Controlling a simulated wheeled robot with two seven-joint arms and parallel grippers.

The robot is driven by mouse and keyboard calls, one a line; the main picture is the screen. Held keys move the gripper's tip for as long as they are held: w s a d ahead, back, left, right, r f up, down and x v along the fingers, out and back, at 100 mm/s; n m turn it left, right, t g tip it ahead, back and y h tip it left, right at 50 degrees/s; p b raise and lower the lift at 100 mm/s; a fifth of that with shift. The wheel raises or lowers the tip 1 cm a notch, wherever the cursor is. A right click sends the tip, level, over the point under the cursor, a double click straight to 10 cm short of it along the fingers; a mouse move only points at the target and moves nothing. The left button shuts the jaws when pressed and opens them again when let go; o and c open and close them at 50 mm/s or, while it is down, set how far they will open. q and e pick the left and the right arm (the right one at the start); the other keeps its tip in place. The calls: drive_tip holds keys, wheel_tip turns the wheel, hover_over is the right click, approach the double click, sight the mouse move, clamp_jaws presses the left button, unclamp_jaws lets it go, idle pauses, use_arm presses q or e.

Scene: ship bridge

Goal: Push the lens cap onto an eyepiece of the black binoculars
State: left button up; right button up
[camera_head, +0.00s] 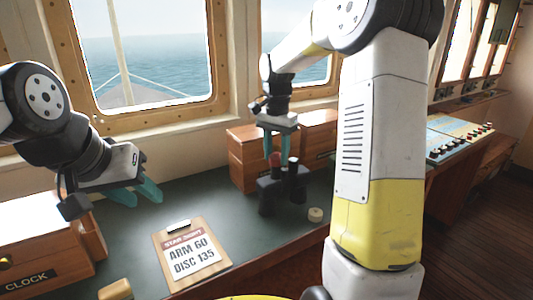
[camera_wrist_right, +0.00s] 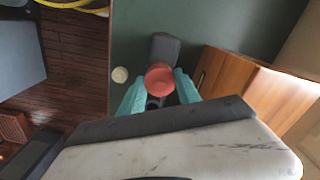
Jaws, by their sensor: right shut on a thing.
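The black binoculars (camera_head: 268,196) stand upright on the dark green desk top, near the wooden boxes. They also show in the right wrist view (camera_wrist_right: 165,46), partly hidden. My right gripper (camera_head: 284,158) points down over them, its teal fingers shut on a round red lens cap (camera_wrist_right: 159,78). In the head view the red cap (camera_head: 275,159) is at the top of the binoculars, beside an eyepiece tube; I cannot tell whether it touches. My left gripper (camera_head: 136,196) is open and empty above the left part of the desk.
A small cream round object (camera_head: 315,214) lies right of the binoculars near the desk edge. A clipboard (camera_head: 190,255) lies in front. Wooden boxes (camera_head: 250,158) stand behind; a box marked CLOCK (camera_head: 60,265) is at left. A control console (camera_head: 455,135) is at far right.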

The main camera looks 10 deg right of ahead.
drive_tip(key=shift+f, duration=0.9)
idle(1.2)
drive_tip(key=o, duration=1.4)
drive_tip(key=shift+o, duration=0.2)
drive_tip(key=o, duration=0.3)
drive_tip(key=shift+o, duration=0.2)
drive_tip(key=shift+r, duration=3.55)
drive_tip(key=shift+s, duration=0.1)
